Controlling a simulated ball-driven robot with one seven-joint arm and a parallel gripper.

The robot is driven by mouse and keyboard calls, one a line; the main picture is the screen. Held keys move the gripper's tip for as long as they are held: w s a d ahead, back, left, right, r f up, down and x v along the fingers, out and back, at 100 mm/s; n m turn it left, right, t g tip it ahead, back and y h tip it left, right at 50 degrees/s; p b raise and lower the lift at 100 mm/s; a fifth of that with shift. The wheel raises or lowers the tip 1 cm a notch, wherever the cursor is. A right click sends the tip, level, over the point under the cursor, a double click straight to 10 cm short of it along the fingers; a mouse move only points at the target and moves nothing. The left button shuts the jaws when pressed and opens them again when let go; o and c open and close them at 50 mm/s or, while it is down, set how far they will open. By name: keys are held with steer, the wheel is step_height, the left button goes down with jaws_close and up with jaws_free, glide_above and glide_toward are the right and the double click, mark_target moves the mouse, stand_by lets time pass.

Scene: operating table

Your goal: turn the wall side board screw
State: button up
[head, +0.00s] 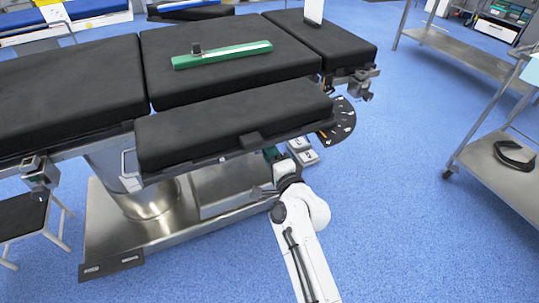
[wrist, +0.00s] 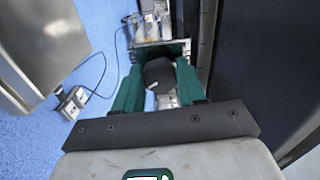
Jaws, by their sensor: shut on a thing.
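The side board (head: 230,125) is a black padded board along the near edge of the operating table, with a metal rail under it. My gripper (head: 271,155) reaches below the board's right part, and the board partly hides it. In the wrist view my gripper (wrist: 159,66) has two green fingers, one on each side of a dark rounded screw knob (wrist: 159,74). The fingers are shut on this knob. The knob is hidden in the head view. How far it is turned cannot be told.
The operating table (head: 75,90) has several black cushions. A green bar (head: 222,54) with a dark knob lies on top. A dark marked disc (head: 340,122) sticks out at the board's right end. Blue floor (head: 400,200) is open to the right, before a metal trolley (head: 500,165).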

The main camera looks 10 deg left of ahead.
steer(key=n+b, duration=0.2)
steer(key=n, duration=1.2)
steer(key=n+b, duration=0.2)
steer(key=n, duration=1.3)
steer(key=shift+w+d+f+n+b, duration=0.1)
steer(key=shift+d+f+n+b, duration=0.1)
steer(key=shift+n+b, duration=0.1)
steer(key=shift+n, duration=0.3)
steer(key=o, duration=1.1)
steer(key=shift+r, duration=0.1)
steer(key=shift+c, duration=0.2)
